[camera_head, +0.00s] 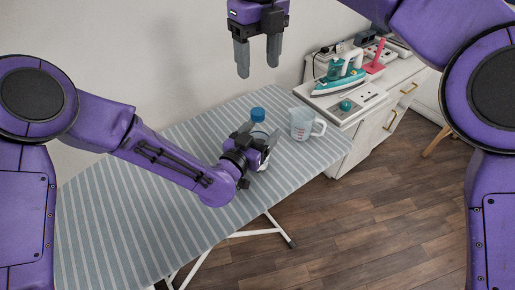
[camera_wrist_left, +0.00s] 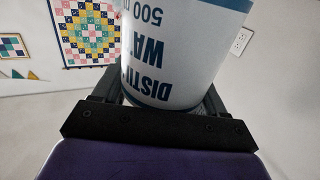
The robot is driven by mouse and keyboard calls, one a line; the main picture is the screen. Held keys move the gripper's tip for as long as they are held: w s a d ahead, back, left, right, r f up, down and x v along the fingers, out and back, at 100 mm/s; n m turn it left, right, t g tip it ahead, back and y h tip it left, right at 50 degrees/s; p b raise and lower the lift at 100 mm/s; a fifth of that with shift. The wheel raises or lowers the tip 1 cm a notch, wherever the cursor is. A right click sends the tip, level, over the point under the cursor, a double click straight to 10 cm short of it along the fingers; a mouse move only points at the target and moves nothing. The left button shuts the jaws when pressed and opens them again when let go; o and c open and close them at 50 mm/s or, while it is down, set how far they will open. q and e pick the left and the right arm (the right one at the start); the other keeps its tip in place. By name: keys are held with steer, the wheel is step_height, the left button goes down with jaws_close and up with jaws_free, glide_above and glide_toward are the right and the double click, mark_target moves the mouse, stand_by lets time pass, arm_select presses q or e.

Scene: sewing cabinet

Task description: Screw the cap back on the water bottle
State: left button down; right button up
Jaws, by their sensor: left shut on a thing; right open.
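The water bottle (camera_wrist_left: 175,60) fills the middle of the left wrist view, its white label reading "DISTI… WA… 500". In the head view it stands on the striped ironing board, and its blue cap (camera_head: 257,114) shows at the top. I cannot tell whether the cap is threaded on or only resting there. My left gripper (camera_head: 262,152) is shut on the bottle's body, one finger on each side, and hides much of it. My right gripper (camera_head: 257,55) is open and empty, pointing down, above the cap and apart from it.
A clear measuring jug (camera_head: 305,123) stands just right of the bottle on the ironing board (camera_head: 130,215). A white cabinet (camera_head: 365,130) at the right holds a teal iron (camera_head: 338,77). The board's left part is clear.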

steer(key=shift+r, duration=0.15)
arm_select(q)
jaws_free()
steer(key=shift+f, duration=0.1)
arm_select(e)
step_height(320, 180, down, 4)
steer(key=b, duration=0.3)
steer(key=shift+r+b, duration=0.25)
steer(key=shift+b, duration=0.05)
arm_select(q)
steer(key=v, duration=1)
steer(key=shift+s+a, duration=0.2)
